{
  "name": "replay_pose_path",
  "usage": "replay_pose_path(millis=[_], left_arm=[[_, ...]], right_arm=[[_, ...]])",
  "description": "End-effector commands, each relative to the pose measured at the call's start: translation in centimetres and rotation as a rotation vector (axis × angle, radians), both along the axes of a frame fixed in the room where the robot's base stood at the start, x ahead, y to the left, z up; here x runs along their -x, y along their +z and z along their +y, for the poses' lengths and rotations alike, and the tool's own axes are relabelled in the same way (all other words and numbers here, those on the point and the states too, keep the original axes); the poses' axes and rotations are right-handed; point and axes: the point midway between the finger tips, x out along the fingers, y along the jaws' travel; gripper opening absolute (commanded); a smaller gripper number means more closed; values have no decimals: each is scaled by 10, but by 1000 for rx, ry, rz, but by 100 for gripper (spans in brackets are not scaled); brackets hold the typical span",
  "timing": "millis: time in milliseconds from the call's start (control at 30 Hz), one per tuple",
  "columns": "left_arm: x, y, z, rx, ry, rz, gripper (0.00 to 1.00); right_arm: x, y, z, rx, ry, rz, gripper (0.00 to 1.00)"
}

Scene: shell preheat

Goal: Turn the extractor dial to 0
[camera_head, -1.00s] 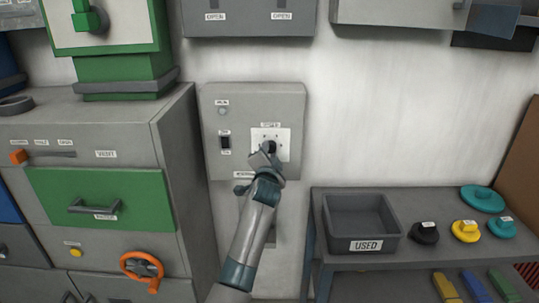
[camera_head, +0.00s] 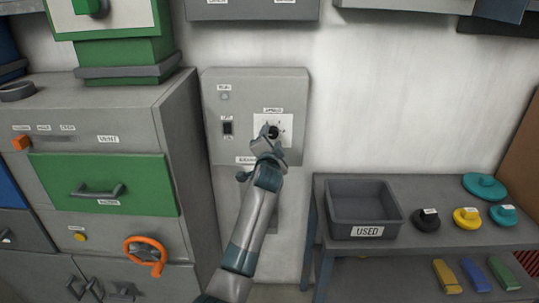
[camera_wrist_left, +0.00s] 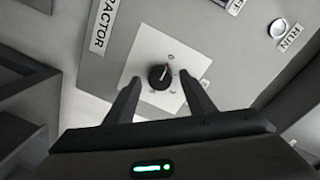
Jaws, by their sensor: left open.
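The extractor dial (camera_head: 273,131) is a small black round knob on a white square plate on the grey wall panel (camera_head: 230,82). In the left wrist view the dial (camera_wrist_left: 158,78) shows a light pointer line with a reddish tip, angled up and slightly right. Small marks ring it, too small to read surely. My left gripper (camera_head: 267,144) is at the plate, just below the dial in the head view. In the left wrist view its two fingers (camera_wrist_left: 160,80) are spread, one on each side of the dial, with visible gaps. Contact cannot be told. My right gripper is not in view.
The panel also carries a black switch (camera_head: 227,128) and a round RUN button (camera_wrist_left: 278,28). A grey cabinet with a green drawer (camera_head: 105,184) stands left. A shelf with a USED bin (camera_head: 367,232) and coloured knobs stands right. Bare wall lies between panel and shelf.

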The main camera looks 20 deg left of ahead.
Motion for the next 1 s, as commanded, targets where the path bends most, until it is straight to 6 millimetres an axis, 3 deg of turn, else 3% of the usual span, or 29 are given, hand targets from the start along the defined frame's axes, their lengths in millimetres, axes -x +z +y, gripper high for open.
replay_pose_path(millis=[367, 1000], left_arm=[[37, 0, -10, 1, -1, -1, 49], [141, 6, -35, 1, -1, 1, 49]], right_arm=[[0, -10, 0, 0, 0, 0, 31], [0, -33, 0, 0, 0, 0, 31]])
